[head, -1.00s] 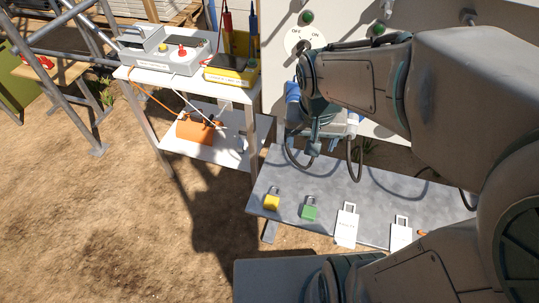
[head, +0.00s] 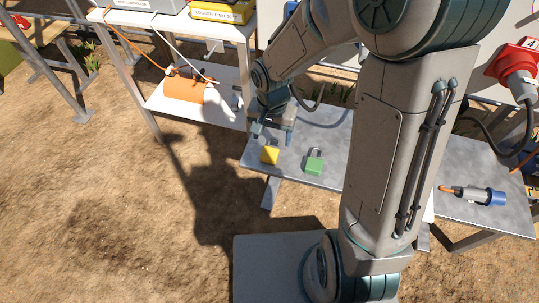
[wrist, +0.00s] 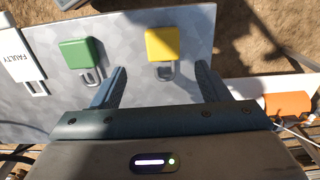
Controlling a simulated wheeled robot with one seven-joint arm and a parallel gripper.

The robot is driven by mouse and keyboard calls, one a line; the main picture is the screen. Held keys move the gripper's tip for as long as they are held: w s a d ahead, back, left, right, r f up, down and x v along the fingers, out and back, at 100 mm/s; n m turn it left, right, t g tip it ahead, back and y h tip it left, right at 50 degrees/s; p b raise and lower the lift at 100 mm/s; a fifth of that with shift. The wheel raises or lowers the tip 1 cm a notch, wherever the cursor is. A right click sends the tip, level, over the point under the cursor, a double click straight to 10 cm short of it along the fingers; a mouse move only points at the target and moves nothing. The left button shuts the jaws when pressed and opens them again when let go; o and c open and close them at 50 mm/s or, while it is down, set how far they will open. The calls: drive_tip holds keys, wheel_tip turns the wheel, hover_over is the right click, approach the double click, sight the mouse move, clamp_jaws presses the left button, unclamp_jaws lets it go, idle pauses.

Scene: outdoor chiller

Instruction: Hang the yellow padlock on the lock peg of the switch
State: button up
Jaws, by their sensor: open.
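The yellow padlock (head: 269,155) lies on the grey table near its left end. In the wrist view the yellow padlock (wrist: 162,44) has its shackle pointing toward my gripper and sits ahead of the gap between the fingers. My gripper (head: 273,132) is open and empty, close above and behind the yellow padlock. In the wrist view my gripper's fingers (wrist: 160,85) are spread to either side of the shackle, apart from it. The switch and its lock peg are not visible now in either view.
A green padlock (head: 314,163) lies just right of the yellow one. A white FAULTY tag (wrist: 22,62) lies beyond it. A blue-ended connector (head: 480,194) is at the table's right. A white shelf (head: 160,100) holding an orange case (head: 185,87) stands left.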

sight(270, 152)
drive_tip(key=f, duration=0.2)
drive_tip(key=f+b, duration=0.1)
drive_tip(key=f, duration=0.2)
drive_tip(key=f+b, duration=0.1)
drive_tip(key=f, duration=0.1)
drive_tip(key=shift+a+f, duration=0.15)
drive_tip(key=shift+a, duration=0.1)
drive_tip(key=c, duration=1.1)
